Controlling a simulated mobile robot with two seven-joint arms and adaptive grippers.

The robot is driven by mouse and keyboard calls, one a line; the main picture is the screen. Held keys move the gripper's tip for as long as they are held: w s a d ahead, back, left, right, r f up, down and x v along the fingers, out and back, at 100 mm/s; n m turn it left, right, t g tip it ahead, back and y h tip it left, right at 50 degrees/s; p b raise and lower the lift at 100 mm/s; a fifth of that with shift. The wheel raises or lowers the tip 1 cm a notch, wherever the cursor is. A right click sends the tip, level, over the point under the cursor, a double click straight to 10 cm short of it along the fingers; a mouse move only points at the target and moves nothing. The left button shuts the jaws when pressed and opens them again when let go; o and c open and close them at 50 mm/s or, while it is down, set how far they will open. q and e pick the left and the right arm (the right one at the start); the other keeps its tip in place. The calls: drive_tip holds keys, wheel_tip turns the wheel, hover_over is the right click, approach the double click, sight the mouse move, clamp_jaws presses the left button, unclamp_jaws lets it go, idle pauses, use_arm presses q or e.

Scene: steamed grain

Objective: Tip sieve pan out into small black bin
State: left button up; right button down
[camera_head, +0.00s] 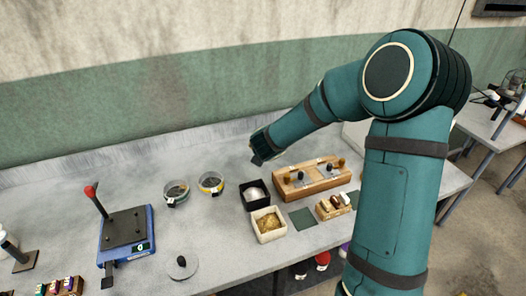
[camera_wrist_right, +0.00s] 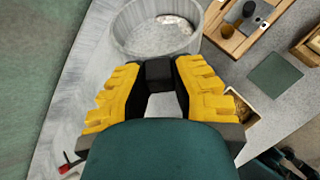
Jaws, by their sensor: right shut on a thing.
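My right gripper (camera_wrist_right: 160,70) has yellow pads and is shut on the dark tab of a round grey sieve pan (camera_wrist_right: 150,45). The pan is in the air at the top of the right wrist view, with a pale patch inside. I cannot tell its tilt. In the head view my right gripper (camera_head: 260,155) is above and behind the small black bin (camera_head: 244,203), and my forearm seems to hide the pan. The bin stands on the table with something whitish inside. My left gripper is not in view.
A cream box (camera_head: 268,237) with yellow-brown grain stands in front of the bin, and a wooden block (camera_head: 320,188) to its right. Two round pans (camera_head: 176,200) (camera_head: 211,193) sit to the left. A blue device (camera_head: 148,240) with a red-knobbed lever stands farther left.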

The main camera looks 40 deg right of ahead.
drive_tip(key=n+h+b, duration=0.1)
drive_tip(key=b, duration=0.1)
drive_tip(key=h+b, duration=0.2)
drive_tip(key=n+h+b, duration=0.1)
drive_tip(key=b, duration=0.1)
drive_tip(key=shift+r+n+t+h, duration=0.25)
drive_tip(key=shift+n+t+h, duration=0.05)
drive_tip(key=shift+t+h, duration=0.1)
drive_tip(key=shift+r+h+b, duration=0.25)
drive_tip(key=shift+h+b, duration=0.05)
drive_tip(key=shift+r, duration=0.1)
